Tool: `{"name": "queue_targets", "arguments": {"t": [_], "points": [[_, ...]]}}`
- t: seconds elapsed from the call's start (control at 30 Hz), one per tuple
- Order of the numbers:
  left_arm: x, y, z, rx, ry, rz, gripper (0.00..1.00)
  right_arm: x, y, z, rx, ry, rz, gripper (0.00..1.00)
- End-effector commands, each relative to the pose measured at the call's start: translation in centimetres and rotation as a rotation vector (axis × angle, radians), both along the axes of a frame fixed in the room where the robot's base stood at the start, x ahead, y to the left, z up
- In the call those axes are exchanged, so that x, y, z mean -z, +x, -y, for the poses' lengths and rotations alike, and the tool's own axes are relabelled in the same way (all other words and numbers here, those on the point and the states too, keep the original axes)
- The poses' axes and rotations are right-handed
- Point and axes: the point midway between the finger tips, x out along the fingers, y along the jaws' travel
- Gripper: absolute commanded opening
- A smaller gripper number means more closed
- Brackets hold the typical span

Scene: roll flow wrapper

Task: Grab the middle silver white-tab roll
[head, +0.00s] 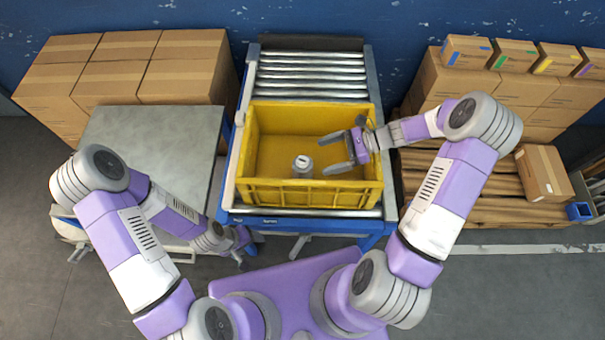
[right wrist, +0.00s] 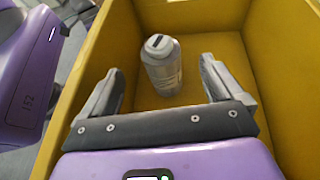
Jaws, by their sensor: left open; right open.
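One silver roll (head: 302,167) with a pale top stands upright in the yellow crate (head: 310,194), near its front wall. In the right wrist view the silver roll (right wrist: 161,65) shows a dark slot on its light top. My right gripper (head: 336,154) is over the crate, to the right of the roll, open and empty. In the right wrist view its two fingers (right wrist: 158,90) are spread, with the roll just beyond the tips and between their lines. My left gripper (head: 243,251) is low at the left, outside the crate, and its fingers are small and partly hidden.
The crate sits on a blue-framed roller conveyor (head: 312,75). A grey table (head: 150,140) stands at the left. Cardboard boxes (head: 130,70) are stacked at the back left, and others (head: 500,95) at the right on a wooden pallet. The rest of the crate floor looks clear.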

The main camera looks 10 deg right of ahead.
Motion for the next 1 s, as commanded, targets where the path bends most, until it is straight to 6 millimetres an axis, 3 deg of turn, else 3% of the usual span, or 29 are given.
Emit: {"name": "queue_targets", "arguments": {"t": [0.4, 0.73, 1.0], "points": [[2.0, 0.0, 0.0, 0.000, 0.000, 0.000, 0.68, 2.4, 0.5, -5.1, -0.003, 0.001, -0.001, 0.94], [2.0, 0.0, 0.0, 0.000, 0.000, 0.000, 0.68, 2.5, 0.6, -5.8, -0.001, 0.000, 0.000, 0.94], [2.0, 0.0, 0.0, 0.000, 0.000, 0.000, 0.68, 2.5, 0.6, -5.8, -0.001, 0.000, 0.000, 0.53]]}}
